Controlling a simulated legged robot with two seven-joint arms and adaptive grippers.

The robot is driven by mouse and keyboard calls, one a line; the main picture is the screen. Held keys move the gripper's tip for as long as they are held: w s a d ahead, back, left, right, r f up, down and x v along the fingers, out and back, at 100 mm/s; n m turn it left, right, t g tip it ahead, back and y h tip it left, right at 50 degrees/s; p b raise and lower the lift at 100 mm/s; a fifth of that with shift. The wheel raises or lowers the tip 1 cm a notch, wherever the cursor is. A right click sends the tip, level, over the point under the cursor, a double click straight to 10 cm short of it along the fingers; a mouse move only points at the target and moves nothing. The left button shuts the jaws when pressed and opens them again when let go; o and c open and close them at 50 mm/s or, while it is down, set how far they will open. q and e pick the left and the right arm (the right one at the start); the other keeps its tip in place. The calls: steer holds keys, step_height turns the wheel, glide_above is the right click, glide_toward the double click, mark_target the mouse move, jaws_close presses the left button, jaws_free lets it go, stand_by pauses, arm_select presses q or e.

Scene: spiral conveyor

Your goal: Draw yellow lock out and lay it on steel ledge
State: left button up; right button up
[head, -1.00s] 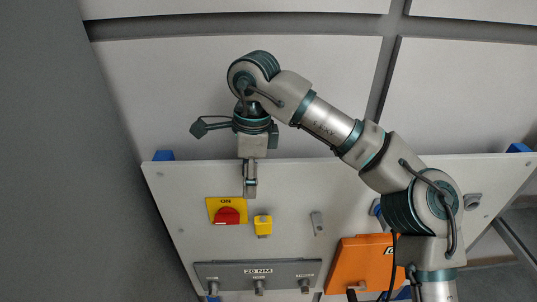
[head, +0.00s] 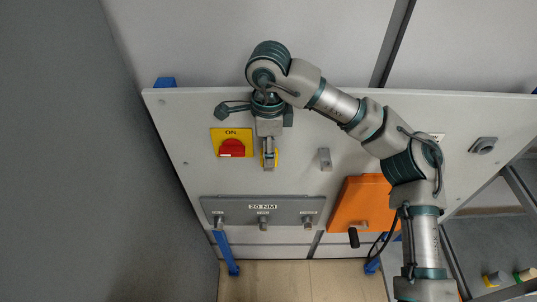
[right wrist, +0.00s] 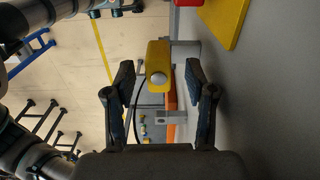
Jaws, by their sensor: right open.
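The yellow lock (right wrist: 157,62) sits at a grey block on the panel, with its rounded end towards the right wrist camera. In the head view only thin yellow edges of the lock (head: 276,158) show behind my right gripper (head: 269,152). My right gripper is open, its two fingers on either side of the lock with gaps visible in the right wrist view. A small grey metal bracket (head: 325,160) stands right of the lock. A long grey plate marked 20 NM (head: 263,207) is below. I cannot tell which is the steel ledge. My left gripper is out of view.
A red switch (head: 232,148) on a yellow ON plate (head: 218,135) is just left of the lock. An orange box (head: 362,203) is at lower right. Metal knobs (head: 307,222) stick out from the 20 NM plate. The panel between the lock and that plate is clear.

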steer(key=shift+f, duration=1.15)
jaws_close()
